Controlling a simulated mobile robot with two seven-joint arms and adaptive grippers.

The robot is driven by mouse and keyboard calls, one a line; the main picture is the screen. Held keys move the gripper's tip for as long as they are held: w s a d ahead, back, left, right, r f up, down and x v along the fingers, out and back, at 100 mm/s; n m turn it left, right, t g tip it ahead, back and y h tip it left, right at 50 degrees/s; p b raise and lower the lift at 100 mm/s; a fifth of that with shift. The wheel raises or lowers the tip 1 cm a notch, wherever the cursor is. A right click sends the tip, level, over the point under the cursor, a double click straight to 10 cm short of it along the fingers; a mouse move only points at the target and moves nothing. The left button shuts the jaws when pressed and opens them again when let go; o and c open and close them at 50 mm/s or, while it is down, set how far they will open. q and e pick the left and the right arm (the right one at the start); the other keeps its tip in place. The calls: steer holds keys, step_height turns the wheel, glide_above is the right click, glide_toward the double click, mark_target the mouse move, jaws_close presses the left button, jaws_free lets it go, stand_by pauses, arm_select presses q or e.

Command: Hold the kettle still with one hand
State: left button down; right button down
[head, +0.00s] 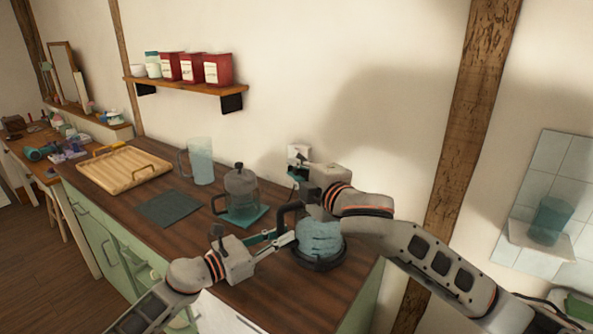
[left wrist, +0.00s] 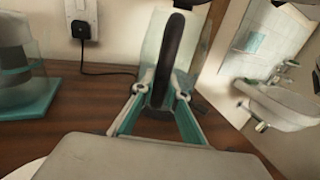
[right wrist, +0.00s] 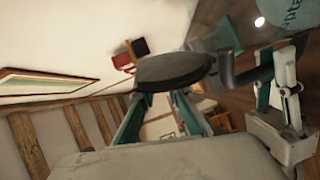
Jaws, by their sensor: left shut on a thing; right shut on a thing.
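The kettle (head: 320,240) has a blue-grey body and stands upright on a dark round base (head: 318,264) near the counter's right end. My left gripper (head: 290,238) is shut on its dark handle (head: 283,212); the left wrist view shows the handle (left wrist: 172,62) between the fingertips. My right gripper (head: 314,208) is above the kettle's top. In the right wrist view it is shut on a dark round piece, seemingly the lid (right wrist: 172,68). Whether this piece touches the kettle is hidden. My left gripper also shows in the right wrist view (right wrist: 284,85).
A glass press (head: 240,190) stands on a teal mat left of the kettle. A clear jug (head: 201,160), a dark mat (head: 169,208) and a wooden tray (head: 108,175) are farther left. A wall socket with a plug (left wrist: 82,22) is behind. The front counter is clear.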

steer(key=c, duration=2)
jaws_free()
steer(key=shift+s, duration=0.1)
steer(key=v, duration=1.1)
steer(key=shift+s+d, duration=0.2)
steer(key=shift+s, duration=0.15)
arm_select(q)
steer(key=c, duration=1.9)
jaws_free()
